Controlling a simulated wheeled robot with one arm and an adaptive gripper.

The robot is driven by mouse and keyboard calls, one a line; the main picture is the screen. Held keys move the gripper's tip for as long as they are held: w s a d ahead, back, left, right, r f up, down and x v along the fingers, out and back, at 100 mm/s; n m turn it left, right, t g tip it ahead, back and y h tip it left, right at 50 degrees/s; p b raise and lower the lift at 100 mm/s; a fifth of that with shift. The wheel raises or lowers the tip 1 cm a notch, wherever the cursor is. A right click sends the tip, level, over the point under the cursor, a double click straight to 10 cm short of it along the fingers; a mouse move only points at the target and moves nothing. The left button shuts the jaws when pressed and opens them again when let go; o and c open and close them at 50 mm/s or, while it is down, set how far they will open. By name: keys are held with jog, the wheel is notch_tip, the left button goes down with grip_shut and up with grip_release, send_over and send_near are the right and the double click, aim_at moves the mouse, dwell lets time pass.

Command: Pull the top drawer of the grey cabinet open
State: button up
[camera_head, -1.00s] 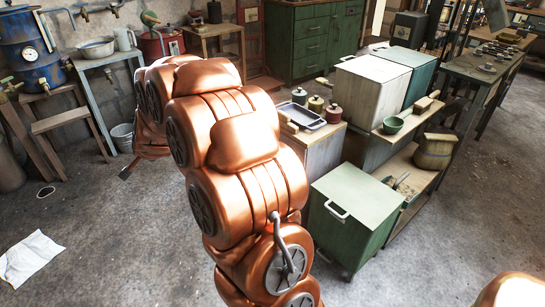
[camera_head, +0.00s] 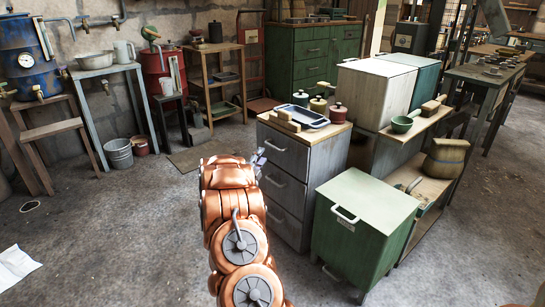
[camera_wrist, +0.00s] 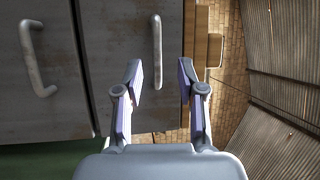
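The grey cabinet (camera_head: 320,167) stands in the middle of the head view, with a wooden top and three drawers. Its top drawer (camera_head: 295,156) looks shut, and its bar handle (camera_head: 276,151) is partly near my gripper. My gripper (camera_head: 258,163) is in front of the cabinet's upper left side. In the wrist view the picture is turned sideways: the top drawer's handle (camera_wrist: 156,50) runs upright, seen between the two fingers of my gripper (camera_wrist: 159,75). The fingers are apart and empty. Contact with the handle is not visible. The middle drawer's handle (camera_wrist: 35,58) is at left.
A green box cabinet (camera_head: 355,235) stands close on the right of the grey cabinet. A tray (camera_head: 303,116), wooden blocks and small pots sit on the grey cabinet's top. Buckets (camera_head: 119,153) and a stool stand farther left.

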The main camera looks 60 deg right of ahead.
aim_at(273, 147)
jog(key=shift+g, duration=0.3)
jog(key=shift+d+r+b, duration=0.2)
jog(key=shift+d+b, duration=0.35)
jog(key=shift+d, duration=1.55)
jog(key=shift+d+r+b, duration=0.2)
jog(key=shift+d+b, duration=0.35)
jog(key=shift+d, duration=1.5)
jog(key=shift+c, duration=0.2)
grip_shut()
